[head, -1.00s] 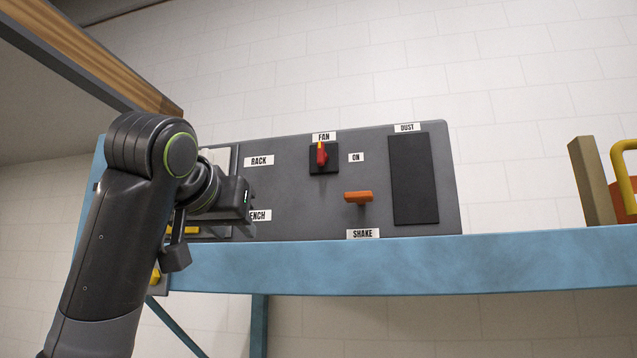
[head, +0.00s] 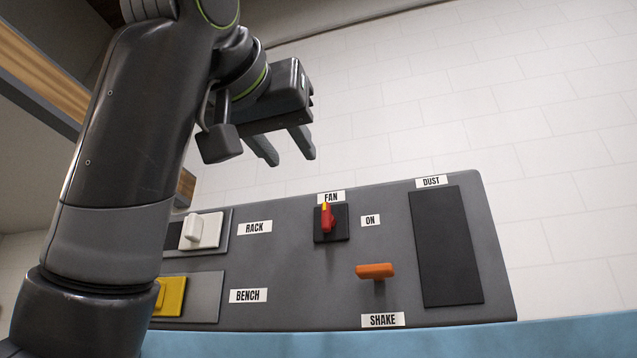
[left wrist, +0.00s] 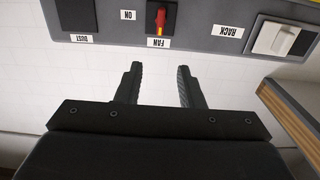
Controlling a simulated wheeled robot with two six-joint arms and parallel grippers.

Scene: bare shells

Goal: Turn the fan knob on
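The fan knob (head: 327,218) is red with a yellow tip and sits on a black square plate under the FAN label (head: 331,197). Its yellow tip points up toward that label, and the ON label (head: 371,221) is to its right. My left gripper (head: 290,158) is open and empty, above and a little left of the knob, not touching it. The knob also shows upside down in the left wrist view (left wrist: 160,20), beyond the spread fingers (left wrist: 157,75). My right gripper is not in view.
The grey panel (head: 300,270) also holds a white RACK switch (head: 201,231), a yellow BENCH switch (head: 170,297), an orange SHAKE handle (head: 375,271) and a black DUST plate (head: 449,245). A blue beam (head: 560,337) runs below. A wooden-edged shelf (head: 35,85) is at upper left.

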